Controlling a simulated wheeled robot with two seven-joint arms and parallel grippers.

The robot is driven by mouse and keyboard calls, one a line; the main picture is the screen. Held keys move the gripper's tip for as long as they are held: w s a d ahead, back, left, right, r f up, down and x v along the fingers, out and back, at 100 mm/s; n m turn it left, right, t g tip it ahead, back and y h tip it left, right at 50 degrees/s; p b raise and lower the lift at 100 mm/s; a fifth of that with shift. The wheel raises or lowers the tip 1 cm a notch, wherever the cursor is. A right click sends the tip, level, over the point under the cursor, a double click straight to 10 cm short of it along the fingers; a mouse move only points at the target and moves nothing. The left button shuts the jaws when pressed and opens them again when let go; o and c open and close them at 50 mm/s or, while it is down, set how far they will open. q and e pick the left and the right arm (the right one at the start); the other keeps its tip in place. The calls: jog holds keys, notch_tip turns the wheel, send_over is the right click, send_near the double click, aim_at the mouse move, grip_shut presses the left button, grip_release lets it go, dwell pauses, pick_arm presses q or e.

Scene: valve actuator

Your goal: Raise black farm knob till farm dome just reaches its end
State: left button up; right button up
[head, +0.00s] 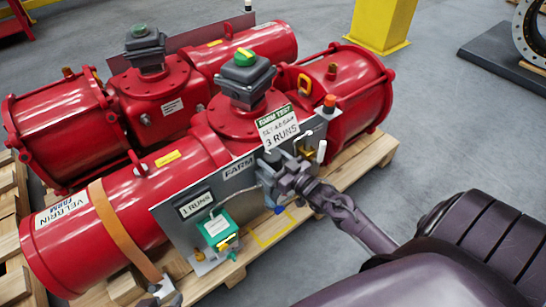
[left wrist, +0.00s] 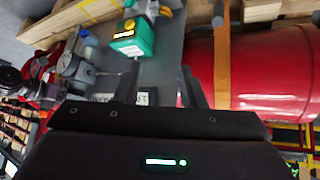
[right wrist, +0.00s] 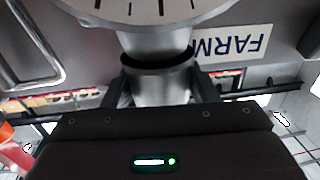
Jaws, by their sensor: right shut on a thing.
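The farm dome (head: 245,57) is green with a yellow bar. It sits on a grey box above the front red actuator. The farm knob (right wrist: 155,80), a grey-looking cylinder with a dark collar, shows below a round gauge (right wrist: 145,12) in the right wrist view. My right gripper (head: 295,178) reaches the panel beside the FARM plate (head: 238,170). Its fingers (right wrist: 160,90) are closed around the knob and hide its sides. My left gripper (left wrist: 163,92) is open and empty, pointing at the panel near the strap; I cannot make it out in the head view.
A white tag (head: 278,127) hangs above. An orange strap (head: 118,228) crosses the front cylinder. A second red actuator (head: 60,125) stands behind.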

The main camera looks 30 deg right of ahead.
aim_at(279, 165)
pick_arm(q)
jog(key=shift+s+a+f+g, duration=0.2)
jog(key=shift+s+f+g, duration=0.3)
jog(key=shift+s+f, duration=0.3)
jog(key=shift+s+r, duration=0.1)
pick_arm(e)
jog(key=o, duration=1)
jog(key=shift+s, duration=0.3)
jog(key=s, duration=0.2)
jog(key=s+d+p, duration=0.1)
jog(key=s, duration=0.1)
jog(key=s+p, duration=0.1)
jog(key=s, duration=0.2)
jog(key=shift+s+d, duration=0.1)
jog(key=shift+d, duration=0.05)
pick_arm(q)
jog(key=shift+s+a+g+y, duration=0.25)
jog(key=shift+a+g+y, duration=0.1)
jog(key=shift+a, duration=0.2)
jog(key=shift+s+a+g+y, duration=0.25)
jog(key=shift+a+g+y, duration=0.1)
jog(key=shift+a, duration=0.2)
